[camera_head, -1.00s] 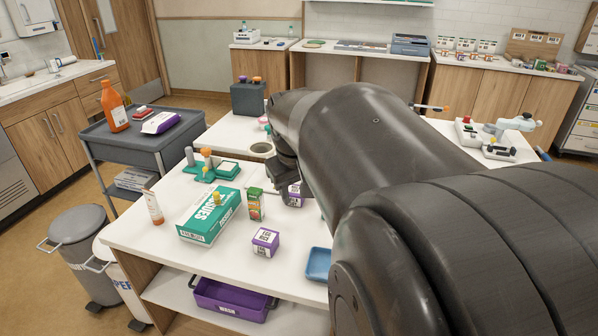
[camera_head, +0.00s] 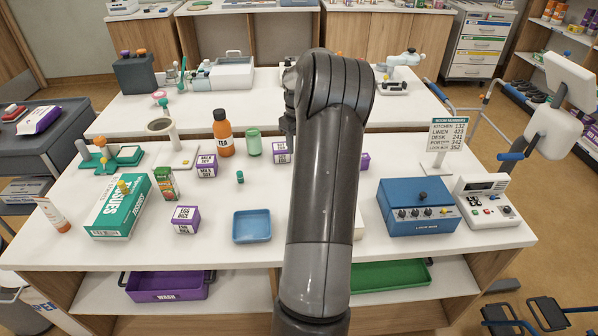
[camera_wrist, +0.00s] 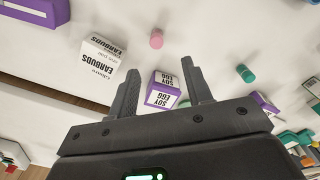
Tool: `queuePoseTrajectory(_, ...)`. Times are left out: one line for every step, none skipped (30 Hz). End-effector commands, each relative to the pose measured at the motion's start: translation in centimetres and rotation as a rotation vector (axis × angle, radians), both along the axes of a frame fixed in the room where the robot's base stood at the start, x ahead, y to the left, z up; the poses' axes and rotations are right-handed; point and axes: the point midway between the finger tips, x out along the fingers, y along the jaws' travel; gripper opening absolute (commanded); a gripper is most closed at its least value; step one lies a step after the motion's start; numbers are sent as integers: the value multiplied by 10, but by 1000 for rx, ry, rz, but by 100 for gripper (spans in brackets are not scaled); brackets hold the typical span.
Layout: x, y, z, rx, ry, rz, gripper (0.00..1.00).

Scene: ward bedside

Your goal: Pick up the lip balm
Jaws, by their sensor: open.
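Two small capped-looking cylinders could be the lip balm; I cannot read a label on either. A pink cylinder (camera_wrist: 157,40) stands beyond my fingertips in the wrist view. A teal cylinder (camera_wrist: 245,73) is to the right of my right finger. A small teal cylinder (camera_head: 240,177) also stands mid-table in the head view; I cannot tell whether it is the same one. My gripper (camera_wrist: 154,60) is open and nothing is held.
A purple-and-white soy egg box (camera_wrist: 163,91) shows between my fingers, and an earbuds box (camera_wrist: 101,57) is by the left finger.

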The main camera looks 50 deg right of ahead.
Motion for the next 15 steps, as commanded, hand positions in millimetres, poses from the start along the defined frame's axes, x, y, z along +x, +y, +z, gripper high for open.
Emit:
queuePoseTrajectory(-1, -3, -4, 4, 0, -1, 46)
queuePoseTrajectory(-1, -5, -7, 6, 1, -2, 46)
queuePoseTrajectory(-2, -5, -12, 7, 1, -2, 46)
queuePoseTrajectory(-2, -5, -16, 8, 1, -2, 46)
queuePoseTrajectory(-2, -5, -21, 9, 2, -2, 46)
queuePoseTrajectory(-2, -5, -28, 9, 2, -2, 46)
queuePoseTrajectory(-3, -5, -33, 9, 2, -3, 46)
queuePoseTrajectory(-3, -5, -38, 8, 2, -3, 46)
queuePoseTrajectory(-3, -5, -44, 7, 1, -3, 46)
queuePoseTrajectory(-3, -5, -48, 7, 1, -3, 46)
queuePoseTrajectory(-3, -5, -51, 7, 2, -3, 46)
queuePoseTrajectory(-3, -5, -55, 7, 1, -3, 46)
queuePoseTrajectory(-2, -5, -57, 7, 0, -3, 46)
queuePoseTrajectory(-2, -5, -59, 6, 1, -3, 46)
queuePoseTrajectory(-2, -5, -60, 6, 1, -2, 46)
